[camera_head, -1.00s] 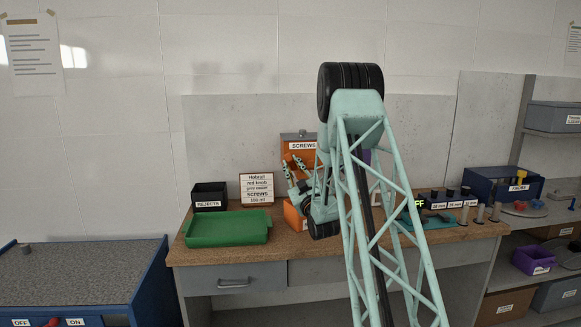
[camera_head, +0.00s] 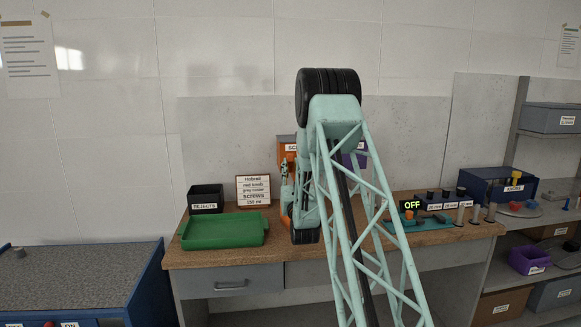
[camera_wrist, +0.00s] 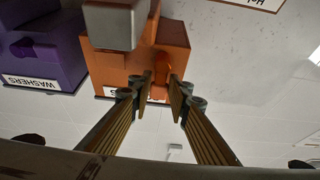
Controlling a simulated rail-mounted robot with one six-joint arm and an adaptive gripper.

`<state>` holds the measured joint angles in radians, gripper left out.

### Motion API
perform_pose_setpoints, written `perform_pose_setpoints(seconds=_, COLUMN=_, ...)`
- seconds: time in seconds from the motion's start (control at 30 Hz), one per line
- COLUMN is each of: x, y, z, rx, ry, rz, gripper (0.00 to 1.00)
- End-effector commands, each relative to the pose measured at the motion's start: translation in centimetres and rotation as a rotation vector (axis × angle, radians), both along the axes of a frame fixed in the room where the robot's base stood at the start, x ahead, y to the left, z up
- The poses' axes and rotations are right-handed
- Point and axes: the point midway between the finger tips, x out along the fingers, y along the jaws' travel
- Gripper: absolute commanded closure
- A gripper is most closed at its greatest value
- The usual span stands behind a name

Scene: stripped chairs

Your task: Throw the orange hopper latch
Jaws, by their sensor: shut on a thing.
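The orange hopper (camera_head: 283,141) labelled SCREWS stands at the back of the workbench, mostly hidden behind my arm in the head view. In the wrist view the hopper (camera_wrist: 112,68) appears upside down, with a grey block in front of it. My gripper (camera_wrist: 162,84) has its two fingertips on either side of a narrow orange piece, the latch (camera_wrist: 161,64), on the hopper's front, and is shut on it. In the head view my gripper (camera_head: 286,170) points up at the hopper's front; the latch is hidden there.
A purple WASHERS hopper (camera_wrist: 38,52) stands beside the orange one. A green tray (camera_head: 224,231), a black REJECTS bin (camera_head: 206,198) and a sign (camera_head: 253,190) are left on the bench. An OFF display (camera_head: 411,205) and several pegs are right. The wall is close behind.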

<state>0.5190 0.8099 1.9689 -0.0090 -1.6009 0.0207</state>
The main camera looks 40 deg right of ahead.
Motion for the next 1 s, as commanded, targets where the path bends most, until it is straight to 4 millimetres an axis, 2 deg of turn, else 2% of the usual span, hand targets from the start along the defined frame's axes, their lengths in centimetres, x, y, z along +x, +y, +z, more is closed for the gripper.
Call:
perform_pose_setpoints(seconds=0.23, x=-0.02, y=-0.04, z=-0.01, rx=0.0, ry=0.0, rz=0.0, gripper=0.94)
perform_pose_setpoints(seconds=0.27, x=-0.01, y=-0.04, z=-0.02, rx=0.0, ry=0.001, rz=0.0, gripper=0.81)
perform_pose_setpoints(seconds=0.4, x=-0.02, y=-0.04, z=-0.01, rx=0.0, ry=0.0, rz=0.0, gripper=0.69)
perform_pose_setpoints(seconds=0.77, x=-0.09, y=0.03, z=-0.04, rx=-0.001, ry=0.0, rz=0.0, gripper=0.69)
perform_pose_setpoints(seconds=1.0, x=-1.0, y=0.54, z=-0.53, rx=0.0, ry=0.002, rz=0.0, gripper=0.69)
